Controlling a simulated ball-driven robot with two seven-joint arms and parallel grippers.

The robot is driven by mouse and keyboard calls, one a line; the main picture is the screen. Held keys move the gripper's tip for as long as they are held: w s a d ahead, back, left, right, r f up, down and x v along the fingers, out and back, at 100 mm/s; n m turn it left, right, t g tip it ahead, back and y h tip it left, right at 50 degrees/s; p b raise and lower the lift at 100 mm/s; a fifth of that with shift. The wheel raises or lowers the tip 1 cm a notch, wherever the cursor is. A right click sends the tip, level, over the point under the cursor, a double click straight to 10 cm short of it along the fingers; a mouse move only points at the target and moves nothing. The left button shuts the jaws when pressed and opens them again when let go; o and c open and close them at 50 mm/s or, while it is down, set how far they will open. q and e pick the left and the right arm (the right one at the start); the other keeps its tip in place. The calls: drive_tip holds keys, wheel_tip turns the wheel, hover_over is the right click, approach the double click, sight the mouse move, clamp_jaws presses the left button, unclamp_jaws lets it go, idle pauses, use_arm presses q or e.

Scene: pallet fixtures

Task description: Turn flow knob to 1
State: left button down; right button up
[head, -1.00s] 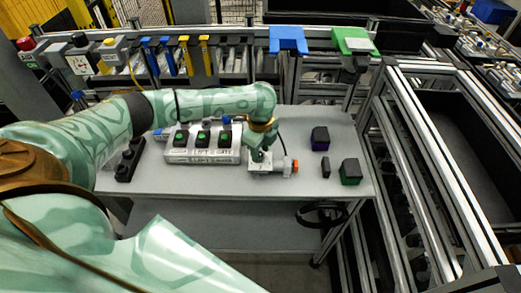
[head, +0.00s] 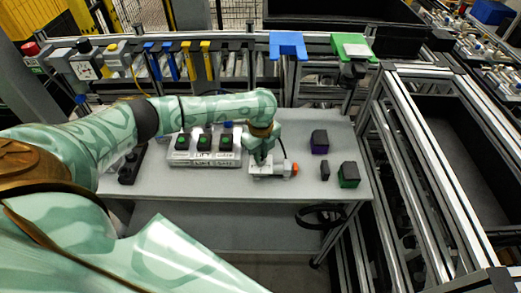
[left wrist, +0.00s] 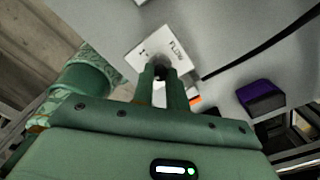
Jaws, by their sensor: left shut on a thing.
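The flow unit is a white plate on the grey table, with an orange-ended fitting (head: 293,169) on its right side. In the left wrist view its plate (left wrist: 150,42) bears the word FLOW and a mark that looks like a 1. My left gripper (head: 262,157) points down over the plate. In the left wrist view my left gripper (left wrist: 164,72) has its fingertips close together around a small dark knob (left wrist: 160,72) at the plate. The fingers hide most of the knob, so its pointer cannot be read. My right gripper does not show.
A grey switch box (head: 203,160) with several green-lit black switches stands left of the flow unit. A purple-black block (head: 319,141), a small dark block (head: 325,170) and a green-black block (head: 349,175) stand to the right. A metal frame rises beyond the table's right edge.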

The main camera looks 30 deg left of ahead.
use_arm(q)
drive_tip(key=m+p, duration=0.1)
drive_tip(key=m, duration=0.1)
drive_tip(key=shift+r+m, duration=0.1)
drive_tip(key=shift+m, duration=0.3)
drive_tip(key=m+p, duration=0.1)
drive_tip(key=m, duration=0.1)
drive_tip(key=shift+m, duration=0.3)
drive_tip(key=m, duration=0.3)
drive_tip(key=shift+m, duration=1.3)
drive_tip(key=c, duration=1.4)
unclamp_jaws()
